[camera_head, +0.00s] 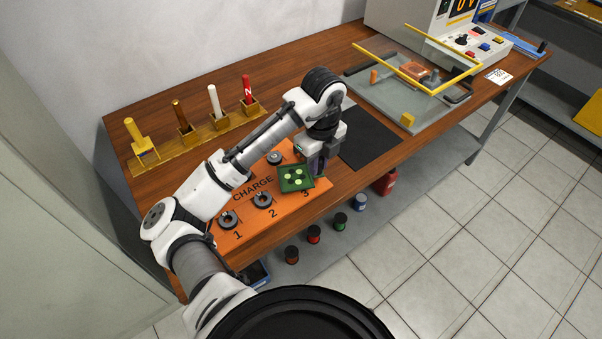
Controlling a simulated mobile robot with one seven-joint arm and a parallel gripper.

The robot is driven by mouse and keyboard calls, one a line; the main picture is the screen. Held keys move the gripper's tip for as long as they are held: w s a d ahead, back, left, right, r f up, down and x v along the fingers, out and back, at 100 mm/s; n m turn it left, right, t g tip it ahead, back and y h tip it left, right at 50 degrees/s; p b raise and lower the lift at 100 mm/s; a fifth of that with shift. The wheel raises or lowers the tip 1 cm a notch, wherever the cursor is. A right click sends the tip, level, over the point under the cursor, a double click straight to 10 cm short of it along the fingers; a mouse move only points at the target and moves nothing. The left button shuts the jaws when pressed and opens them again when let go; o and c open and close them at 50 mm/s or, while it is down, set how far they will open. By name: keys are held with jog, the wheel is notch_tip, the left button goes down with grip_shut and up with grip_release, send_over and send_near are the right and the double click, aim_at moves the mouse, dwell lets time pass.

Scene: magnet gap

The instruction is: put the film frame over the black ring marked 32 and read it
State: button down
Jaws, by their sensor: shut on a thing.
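The film frame (295,179) is a small green square with several pale round spots. My gripper (317,170) is shut on its right side and holds it over the orange board (245,226), by the printed 3. I cannot tell whether it touches the board or hangs just above it, and whatever lies under it is hidden. Black rings sit on the board by 1 (229,219) and by 2 (262,199), and another grey-black ring (275,158) lies at the back edge. No mark 32 is legible on any ring.
A wooden rack (200,132) with yellow, brown, white and red bars stands along the wall. A black mat (370,138) lies right of my gripper. Beyond it is a clear-covered apparatus with a yellow rail (425,78). Several small spools sit on the lower shelf (325,246).

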jog(key=shift+r+p, duration=2.45)
jog(key=shift+r, duration=0.5)
jog(key=shift+f, duration=0.1)
